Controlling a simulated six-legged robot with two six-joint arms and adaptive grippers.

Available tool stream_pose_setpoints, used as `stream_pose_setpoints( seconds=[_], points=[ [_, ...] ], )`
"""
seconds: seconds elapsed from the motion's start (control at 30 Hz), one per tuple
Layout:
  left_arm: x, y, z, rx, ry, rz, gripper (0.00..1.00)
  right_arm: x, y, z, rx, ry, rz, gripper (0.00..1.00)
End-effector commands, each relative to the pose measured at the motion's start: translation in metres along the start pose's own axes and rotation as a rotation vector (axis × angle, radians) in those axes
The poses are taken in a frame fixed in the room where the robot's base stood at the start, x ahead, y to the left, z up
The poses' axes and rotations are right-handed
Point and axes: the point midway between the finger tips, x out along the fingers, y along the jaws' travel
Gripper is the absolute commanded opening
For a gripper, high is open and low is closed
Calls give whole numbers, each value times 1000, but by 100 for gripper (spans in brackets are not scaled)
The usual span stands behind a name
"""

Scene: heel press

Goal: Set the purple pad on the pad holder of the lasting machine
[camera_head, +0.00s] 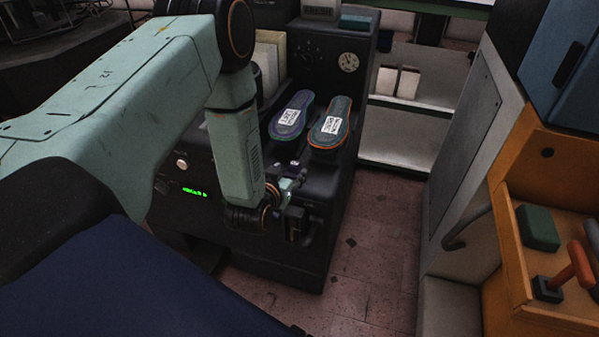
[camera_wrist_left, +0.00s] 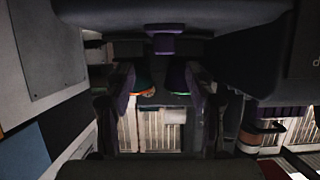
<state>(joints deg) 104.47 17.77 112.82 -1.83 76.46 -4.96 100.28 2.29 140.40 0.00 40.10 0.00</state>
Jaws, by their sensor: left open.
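A small purple block (camera_wrist_left: 163,44), which looks like the purple pad, shows at the upper middle of the left wrist view, against a dark bar of the machine. The dark lasting machine (camera_head: 318,258) stands mid-picture in the head view. My left gripper (camera_head: 292,203) is low at its front side, close to the body. It is open, and its two dark fingers flank the middle of the left wrist view (camera_wrist_left: 160,112) with nothing clearly held between them. The purple pad and the pad holder cannot be told apart clearly in the head view. My right gripper is out of view.
A purple sole (camera_head: 284,125) and a green sole with an orange edge (camera_head: 324,135), both labelled, lie on the machine's top. Grey and orange cabinets (camera_head: 478,150) stand to the right. White shelves (camera_head: 405,135) are behind. Tiled floor (camera_head: 372,250) between machine and cabinets is clear.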

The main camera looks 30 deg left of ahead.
Motion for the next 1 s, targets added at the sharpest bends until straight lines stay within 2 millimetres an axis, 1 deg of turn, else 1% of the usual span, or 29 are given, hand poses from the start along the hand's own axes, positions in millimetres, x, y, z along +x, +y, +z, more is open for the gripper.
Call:
stream_pose_setpoints(
  seconds=[0.27, 0.5, 0.57, 0.67, 0.87, 1.0],
  points=[
    [32, -5, 2, -1, 1, -5, 55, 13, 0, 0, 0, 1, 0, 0],
    [65, -6, 5, 1, 0, -3, 55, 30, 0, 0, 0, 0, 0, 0],
    [70, -6, 5, 1, 0, -2, 55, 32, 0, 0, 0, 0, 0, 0],
    [74, -5, 4, 1, -2, -1, 55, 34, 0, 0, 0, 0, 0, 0],
    [73, -4, 4, 1, -3, 0, 55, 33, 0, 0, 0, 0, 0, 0],
    [73, -4, 4, 1, -3, 0, 44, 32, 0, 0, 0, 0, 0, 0]
  ],
)
